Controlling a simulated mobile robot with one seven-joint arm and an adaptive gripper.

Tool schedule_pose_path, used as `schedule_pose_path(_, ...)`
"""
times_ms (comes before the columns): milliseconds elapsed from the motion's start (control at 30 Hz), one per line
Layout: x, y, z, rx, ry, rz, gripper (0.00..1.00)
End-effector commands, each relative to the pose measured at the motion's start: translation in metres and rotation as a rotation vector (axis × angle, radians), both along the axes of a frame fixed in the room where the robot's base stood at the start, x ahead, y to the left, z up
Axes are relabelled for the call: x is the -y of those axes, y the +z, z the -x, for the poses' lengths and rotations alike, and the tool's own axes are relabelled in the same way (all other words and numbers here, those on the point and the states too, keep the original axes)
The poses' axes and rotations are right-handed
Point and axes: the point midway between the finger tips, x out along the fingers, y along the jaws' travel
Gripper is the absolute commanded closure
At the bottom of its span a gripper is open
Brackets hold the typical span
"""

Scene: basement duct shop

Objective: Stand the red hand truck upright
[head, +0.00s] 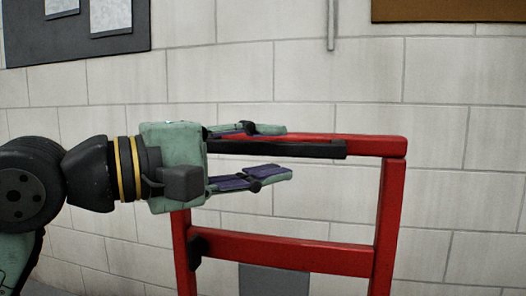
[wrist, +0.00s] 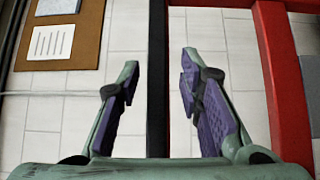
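The red hand truck (head: 388,215) stands in front of the block wall in the head view, with its top bar, uprights and a crossbar (head: 290,250) showing. Its lower part and wheels are out of view, so I cannot tell its full tilt. A black bar (head: 300,149) runs just by its red top bar. My gripper (head: 270,152) reaches in from the left, open, one finger above the black bar and one below. In the wrist view, the black bar (wrist: 158,60) passes between the spread fingers, with gaps on both sides. A red frame bar (wrist: 284,75) shows to the right.
A pale block wall (head: 460,70) fills the background. A dark board (head: 70,30) with papers hangs at upper left, a brown board (head: 450,9) at upper right, and a thin grey pipe (head: 331,25) between them. A grey panel (head: 272,280) shows below the crossbar.

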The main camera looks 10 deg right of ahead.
Motion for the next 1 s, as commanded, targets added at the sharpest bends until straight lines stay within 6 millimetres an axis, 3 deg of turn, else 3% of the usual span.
schedule_pose_path(367, -0.006, 0.001, 0.001, 0.000, 0.002, 0.002, 0.65)
schedule_pose_path(800, -0.084, 0.000, 0.033, 0.000, 0.003, 0.005, 0.65)
schedule_pose_path(1000, -0.107, -0.001, 0.043, 0.000, 0.002, 0.002, 0.65)
